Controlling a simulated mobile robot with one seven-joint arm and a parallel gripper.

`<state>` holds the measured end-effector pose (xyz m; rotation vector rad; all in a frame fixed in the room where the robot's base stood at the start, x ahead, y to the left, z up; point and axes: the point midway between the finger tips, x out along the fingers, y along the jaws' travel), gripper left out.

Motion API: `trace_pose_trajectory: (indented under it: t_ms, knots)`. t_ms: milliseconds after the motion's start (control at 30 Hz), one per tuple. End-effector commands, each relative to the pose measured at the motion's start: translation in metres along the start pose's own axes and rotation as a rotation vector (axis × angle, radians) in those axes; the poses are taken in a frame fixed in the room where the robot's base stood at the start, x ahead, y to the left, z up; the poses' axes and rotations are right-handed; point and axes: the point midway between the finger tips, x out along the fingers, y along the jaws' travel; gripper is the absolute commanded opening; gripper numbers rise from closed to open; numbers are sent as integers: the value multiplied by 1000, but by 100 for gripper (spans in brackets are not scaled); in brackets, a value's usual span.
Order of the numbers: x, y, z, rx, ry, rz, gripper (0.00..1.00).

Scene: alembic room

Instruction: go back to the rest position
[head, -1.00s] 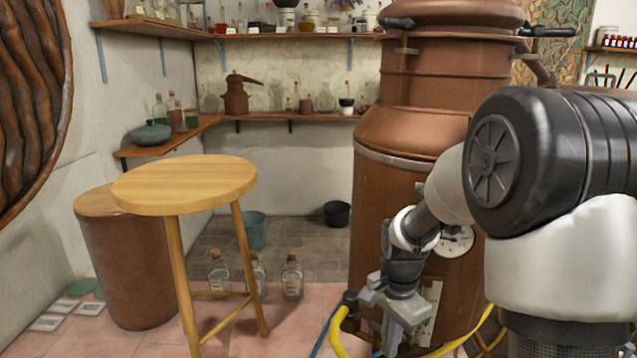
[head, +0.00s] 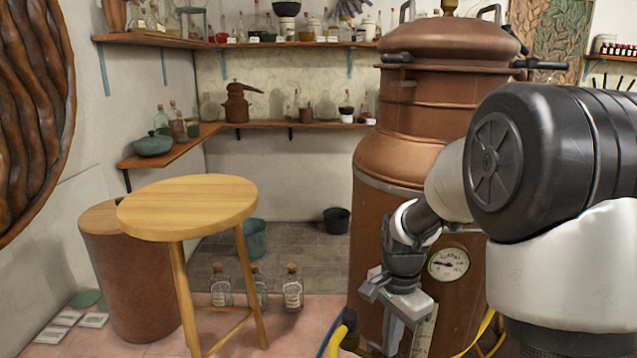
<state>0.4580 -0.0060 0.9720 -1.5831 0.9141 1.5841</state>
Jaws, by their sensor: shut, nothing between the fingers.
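My gripper (head: 404,338) hangs low at the end of my folded arm, in the lower right of the head view. It points down in front of the big copper still (head: 398,155). Its fingers are together with nothing between them, and the tips lie near the bottom edge of the picture. It is apart from the wooden stool to its left.
A round wooden stool (head: 190,205) stands at left with a bare top, in front of a brown drum (head: 135,280). Several corked bottles (head: 292,288) stand on the floor behind it. A yellow hose (head: 338,338) runs by my gripper. Shelves (head: 290,123) line the walls.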

Motion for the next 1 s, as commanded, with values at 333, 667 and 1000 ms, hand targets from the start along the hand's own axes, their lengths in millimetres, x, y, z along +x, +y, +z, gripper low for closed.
trace_pose_trajectory:
  t_ms: [333, 667, 1000]
  knots:
    - [-37, 7, 4, -71, 27, -32, 0]
    - [-204, 79, 49, -545, 212, -176, 0]
    - [-280, 150, 93, -957, 412, -251, 0]
